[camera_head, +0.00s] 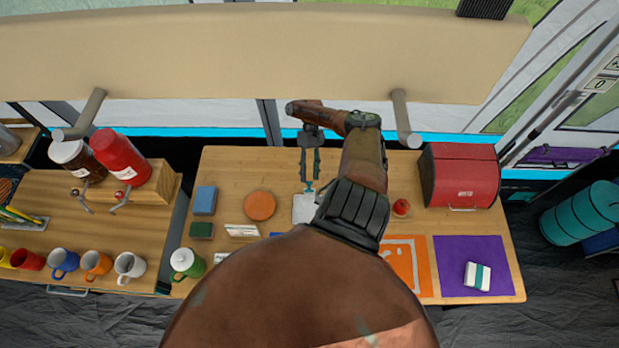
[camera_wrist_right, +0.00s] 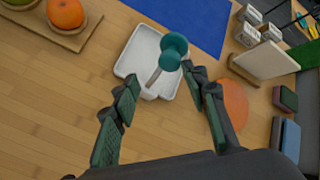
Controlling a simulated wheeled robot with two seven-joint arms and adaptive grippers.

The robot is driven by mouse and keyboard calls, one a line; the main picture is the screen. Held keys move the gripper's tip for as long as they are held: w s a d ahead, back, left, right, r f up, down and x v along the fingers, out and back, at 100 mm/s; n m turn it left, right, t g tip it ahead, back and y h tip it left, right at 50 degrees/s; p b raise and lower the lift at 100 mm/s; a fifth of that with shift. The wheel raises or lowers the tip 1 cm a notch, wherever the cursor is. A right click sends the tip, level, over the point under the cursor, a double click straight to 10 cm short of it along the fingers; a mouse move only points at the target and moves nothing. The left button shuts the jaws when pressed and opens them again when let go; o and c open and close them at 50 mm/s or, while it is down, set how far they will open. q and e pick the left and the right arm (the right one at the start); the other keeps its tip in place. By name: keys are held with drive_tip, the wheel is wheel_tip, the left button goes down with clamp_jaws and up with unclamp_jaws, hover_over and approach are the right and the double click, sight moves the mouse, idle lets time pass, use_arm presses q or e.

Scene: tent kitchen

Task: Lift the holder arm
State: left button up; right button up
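A teal knob-like piece with a short grey stem (camera_wrist_right: 173,48) stands over a small white square tray (camera_wrist_right: 138,52) in the right wrist view; I take it to be the holder arm. In the head view a bit of its teal (camera_head: 309,186) shows above the white tray (camera_head: 304,210). My right gripper (camera_head: 310,176) is open above the tray. In the wrist view the right gripper's fingers (camera_wrist_right: 162,84) are spread on either side of the stem, apart from it. My right arm hides part of the table. My left gripper is not in view.
Close by lie an orange disc (camera_head: 260,205), a blue block (camera_head: 204,200), a green block (camera_head: 201,230) and a white card (camera_head: 241,230). A red bread box (camera_head: 458,176) stands at the right. A beige shelf (camera_head: 250,50) overhangs the back. Mugs (camera_head: 96,264) line the left counter.

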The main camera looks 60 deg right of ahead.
drive_tip(key=w+d+r+b, duration=0.2)
drive_tip(key=w+d+b, duration=0.1)
drive_tip(key=d+b, duration=0.3)
drive_tip(key=shift+d+r+b, duration=0.3)
drive_tip(key=shift+r, duration=0.05)
idle(0.4)
idle(0.4)
